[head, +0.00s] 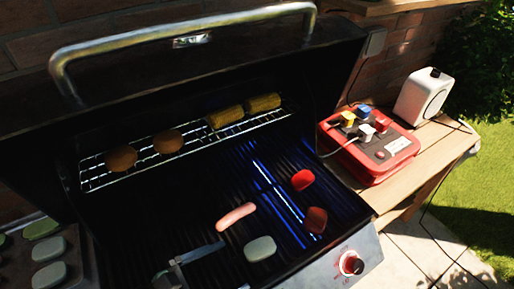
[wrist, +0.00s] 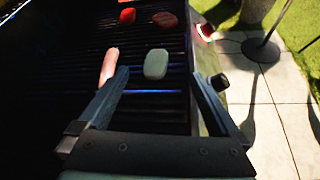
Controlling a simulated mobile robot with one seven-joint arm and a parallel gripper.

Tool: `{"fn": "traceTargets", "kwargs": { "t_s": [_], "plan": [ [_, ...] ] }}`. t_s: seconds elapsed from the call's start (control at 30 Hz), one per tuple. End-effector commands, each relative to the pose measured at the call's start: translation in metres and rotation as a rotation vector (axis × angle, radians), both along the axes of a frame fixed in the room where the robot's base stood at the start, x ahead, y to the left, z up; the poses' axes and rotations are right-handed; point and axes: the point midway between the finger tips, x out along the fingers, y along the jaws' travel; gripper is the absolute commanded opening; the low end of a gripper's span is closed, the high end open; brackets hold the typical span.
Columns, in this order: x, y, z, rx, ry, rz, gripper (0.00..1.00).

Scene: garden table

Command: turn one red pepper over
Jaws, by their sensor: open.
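Two red pepper pieces lie on the dark grill grate: a bright red pepper (head: 303,179) and, nearer the front, a darker brownish-red pepper (head: 315,220). In the wrist view the bright red pepper (wrist: 127,15) and the darker pepper (wrist: 165,19) show at the top, beyond my fingers. My gripper (wrist: 160,75) is open and empty, its fingers spread wide. In the head view my gripper (head: 226,260) is at the bottom, left of both peppers and apart from them. A pale green slice (wrist: 156,63) appears between the fingertips, and a pink sausage (wrist: 109,66) beside the left finger.
The wire rack (head: 95,180) at the back holds two round brown pieces and two corn cobs (head: 263,103). The open lid stands behind it. A red box (head: 372,165) with plugs and a white device (head: 423,97) stand on the right wooden shelf. Several pale slices lie at far left.

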Motion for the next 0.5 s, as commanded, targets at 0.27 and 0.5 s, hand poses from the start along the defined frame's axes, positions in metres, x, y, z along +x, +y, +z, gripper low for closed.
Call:
{"fn": "traceTargets", "kwargs": {
  "t_s": [0.27,0.5],
  "plan": [
    [0.052,-0.018,0.019,0.399,-0.239,-0.130,0.98],
    [0.089,-0.029,0.047,0.742,-0.440,-0.235,0.98]
  ]
}}
